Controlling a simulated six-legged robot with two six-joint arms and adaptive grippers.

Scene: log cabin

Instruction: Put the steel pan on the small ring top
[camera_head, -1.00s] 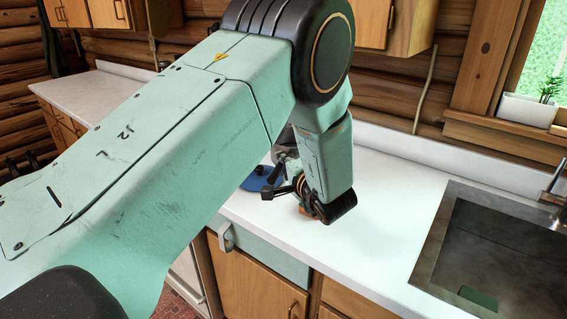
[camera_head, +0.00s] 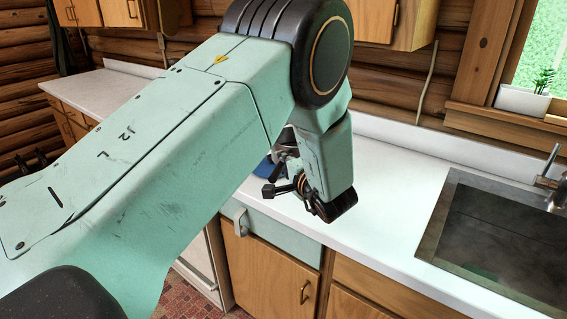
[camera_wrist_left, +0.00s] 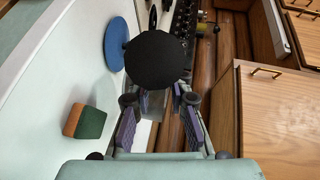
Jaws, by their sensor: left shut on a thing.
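My left gripper (camera_head: 281,180) hangs near the counter's front edge. In the left wrist view its two padded fingers (camera_wrist_left: 158,118) are shut on the pan (camera_wrist_left: 157,60), with the exact grip hard to make out. The pan shows there as a dark round disc just beyond the fingertips. In the head view a small piece of steel (camera_head: 288,148) shows behind the gripper; most of the pan is hidden by my arm. A stove with a row of knobs (camera_wrist_left: 184,22) is at the top of the wrist view. I cannot make out the small ring.
A blue disc (camera_wrist_left: 117,43) lies on the white counter (camera_head: 400,190), beside the pan in the wrist view. A green and orange sponge (camera_wrist_left: 88,122) lies nearer. The sink (camera_head: 500,235) is at right. Wooden cabinets (camera_head: 265,270) stand below the counter.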

